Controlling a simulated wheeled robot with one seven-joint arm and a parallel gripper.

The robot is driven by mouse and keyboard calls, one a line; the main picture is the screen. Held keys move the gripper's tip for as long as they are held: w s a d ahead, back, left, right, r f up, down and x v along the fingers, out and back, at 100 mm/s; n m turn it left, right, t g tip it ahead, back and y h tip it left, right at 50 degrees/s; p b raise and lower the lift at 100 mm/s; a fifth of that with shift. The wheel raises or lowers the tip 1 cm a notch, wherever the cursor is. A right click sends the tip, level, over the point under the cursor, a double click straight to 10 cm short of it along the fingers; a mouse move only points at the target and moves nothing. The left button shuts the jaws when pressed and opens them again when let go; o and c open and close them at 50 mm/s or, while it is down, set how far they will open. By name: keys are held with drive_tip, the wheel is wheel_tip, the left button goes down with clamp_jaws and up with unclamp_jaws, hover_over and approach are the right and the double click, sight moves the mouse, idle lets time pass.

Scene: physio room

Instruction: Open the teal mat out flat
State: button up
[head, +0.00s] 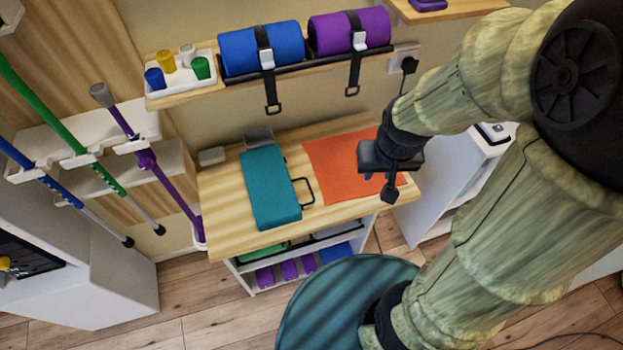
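The teal mat (268,185) lies on the left part of the wooden table (222,197). It looks like a thick, folded rectangular block, with its long side running from back to front. A thin black handle or loop (305,192) shows at its right side. My gripper (389,190) is to the right of the teal mat, over the right part of an orange sheet (335,168), and apart from the teal mat. It points down and is small and dark here, so its finger gap cannot be made out. Nothing is seen held in it.
A wall shelf above the table holds a blue roll (258,48) and a purple roll (340,30), with black straps hanging down, and a white tray (163,84) of coloured cups. A small pale block (211,156) sits at the table's back left. Poles (150,160) stand left.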

drive_tip(key=shift+s, duration=0.15)
drive_tip(key=w+a+f+n+g+y+b, duration=0.1)
drive_tip(key=w+a+f+b, duration=0.2)
drive_tip(key=w, duration=0.3)
drive_tip(key=w+a+f+n+g+y+b, duration=0.1)
drive_tip(key=w+a+f+n+g+b, duration=0.1)
drive_tip(key=w+a, duration=0.4)
drive_tip(key=shift+w+a+f+b, duration=0.2)
drive_tip(key=shift+w+f+b, duration=0.3)
drive_tip(key=shift+b, duration=0.4)
drive_tip(key=shift+s+f, duration=0.1)
drive_tip(key=shift+f, duration=0.05)
drive_tip(key=a+f, duration=0.1)
drive_tip(key=f, duration=0.4)
drive_tip(key=a+f, duration=0.1)
drive_tip(key=f, duration=0.5)
drive_tip(key=s+a+f, duration=0.1)
drive_tip(key=f, duration=0.5)
drive_tip(key=shift+a+b, duration=0.25)
drive_tip(key=shift+b, duration=0.05)
clamp_jaws()
